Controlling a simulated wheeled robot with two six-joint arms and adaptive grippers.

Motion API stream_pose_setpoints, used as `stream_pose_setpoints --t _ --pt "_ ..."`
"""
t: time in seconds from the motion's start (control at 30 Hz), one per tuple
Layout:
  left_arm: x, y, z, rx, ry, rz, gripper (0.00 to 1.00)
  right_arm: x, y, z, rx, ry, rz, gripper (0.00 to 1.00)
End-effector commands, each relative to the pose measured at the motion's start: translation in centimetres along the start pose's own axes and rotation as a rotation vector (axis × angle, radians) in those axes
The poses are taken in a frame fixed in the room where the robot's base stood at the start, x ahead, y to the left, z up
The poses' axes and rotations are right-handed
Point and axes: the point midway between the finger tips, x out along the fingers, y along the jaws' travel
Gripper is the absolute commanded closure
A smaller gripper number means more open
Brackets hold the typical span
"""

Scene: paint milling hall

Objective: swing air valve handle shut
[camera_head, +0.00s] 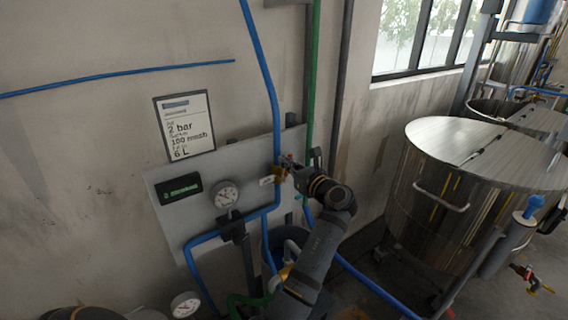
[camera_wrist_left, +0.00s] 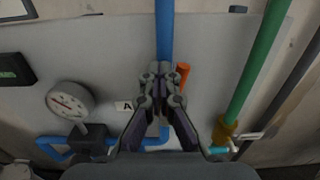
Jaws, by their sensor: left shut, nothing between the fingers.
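The air valve appears to be the brass valve (camera_head: 279,174) on the vertical blue pipe (camera_head: 272,110), in front of the grey wall panel. An orange handle (camera_wrist_left: 183,74) shows in the left wrist view, just right of the blue pipe and running roughly along it. My left gripper (camera_wrist_left: 162,72) is shut and empty in front of the blue pipe, its tips close to the handle's left side. I cannot tell whether they touch. The fingers hide the valve body in the wrist view. In the head view my left gripper (camera_head: 292,168) is at the valve. My right gripper is not in view.
A pressure gauge (camera_head: 226,195) and a dark display (camera_head: 180,188) sit on the panel (camera_head: 165,222) left of the valve. A green pipe (camera_wrist_left: 258,70) with a brass fitting (camera_wrist_left: 224,132) runs to the right. A steel tank (camera_head: 430,195) stands farther right.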

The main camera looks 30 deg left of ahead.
Motion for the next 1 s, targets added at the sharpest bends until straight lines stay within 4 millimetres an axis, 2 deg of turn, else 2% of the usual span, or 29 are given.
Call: stream_pose_setpoints --t 0.13,0.47,0.8,1.0 --pt "0.0 -0.9 0.2 0.000 -0.001 -0.001 1.00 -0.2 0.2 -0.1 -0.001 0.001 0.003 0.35" --pt "0.0 -1.0 0.1 0.000 -0.001 -0.001 1.00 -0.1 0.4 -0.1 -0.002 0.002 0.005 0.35" --pt "0.0 -2.6 -0.2 0.000 0.000 -0.002 1.00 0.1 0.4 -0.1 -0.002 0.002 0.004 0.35" --pt "0.0 -2.6 -0.2 0.000 0.000 -0.001 1.00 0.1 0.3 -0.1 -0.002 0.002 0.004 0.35"
